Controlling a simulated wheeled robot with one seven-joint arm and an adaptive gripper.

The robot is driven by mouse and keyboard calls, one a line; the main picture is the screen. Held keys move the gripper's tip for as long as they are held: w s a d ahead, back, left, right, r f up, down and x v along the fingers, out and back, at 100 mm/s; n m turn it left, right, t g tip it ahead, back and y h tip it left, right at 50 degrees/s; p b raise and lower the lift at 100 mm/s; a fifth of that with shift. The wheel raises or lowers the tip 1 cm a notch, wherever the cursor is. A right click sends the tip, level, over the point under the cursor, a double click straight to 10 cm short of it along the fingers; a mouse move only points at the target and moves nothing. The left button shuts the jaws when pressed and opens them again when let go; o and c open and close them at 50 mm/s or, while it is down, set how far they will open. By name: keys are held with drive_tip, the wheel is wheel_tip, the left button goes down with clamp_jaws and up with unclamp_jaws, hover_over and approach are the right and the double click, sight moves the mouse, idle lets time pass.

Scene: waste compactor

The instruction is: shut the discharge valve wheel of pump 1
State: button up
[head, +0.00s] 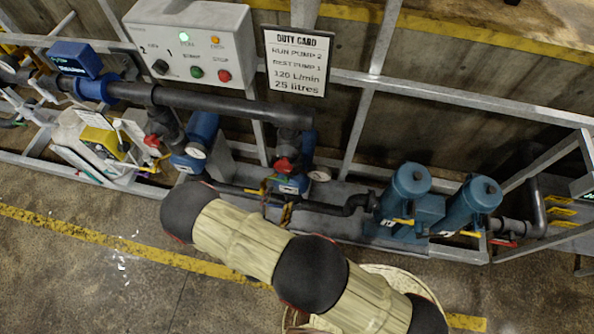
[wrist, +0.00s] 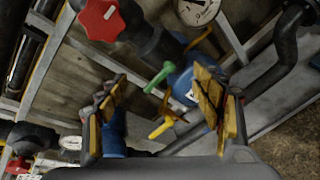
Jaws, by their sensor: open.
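Two red valve wheels show in the head view, one on the left pump's pipe (head: 152,140) and one on the right pump's pipe (head: 283,165). I cannot read which pump is number 1. My gripper (head: 277,201) is open and empty, just in front of the right blue pump (head: 293,185). In the wrist view a red wheel (wrist: 101,18) is at the upper left, beyond and apart from my open fingers (wrist: 163,95). Another red wheel (wrist: 17,165) is at the lower left edge. A green lever (wrist: 158,77) and a yellow lever (wrist: 160,128) show between my fingers.
A grey control box (head: 190,40) and a duty card (head: 297,60) reading "run pump 2, rest pump 1" are above. A dark pipe (head: 220,101) crosses behind the pumps. Two blue-green canisters (head: 407,190) stand to the right. Frame rails surround the pumps. Concrete floor lies in front.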

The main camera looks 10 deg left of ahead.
sight(283, 170)
wheel_tip(283, 170, up, 8)
drive_tip(key=w+n+t, duration=0.1)
drive_tip(key=n+t, duration=0.3)
drive_tip(key=n, duration=0.1)
drive_tip(key=shift+w+d+r+p, duration=0.1)
drive_tip(key=shift+w+d+p, duration=0.1)
drive_tip(key=shift+w, duration=1.85)
drive_tip(key=shift+w+d+p, duration=0.1)
drive_tip(key=shift+w+p, duration=0.05)
drive_tip(key=shift+w, duration=1.85)
drive_tip(key=shift+c, duration=0.4)
drive_tip(key=c, duration=1.1)
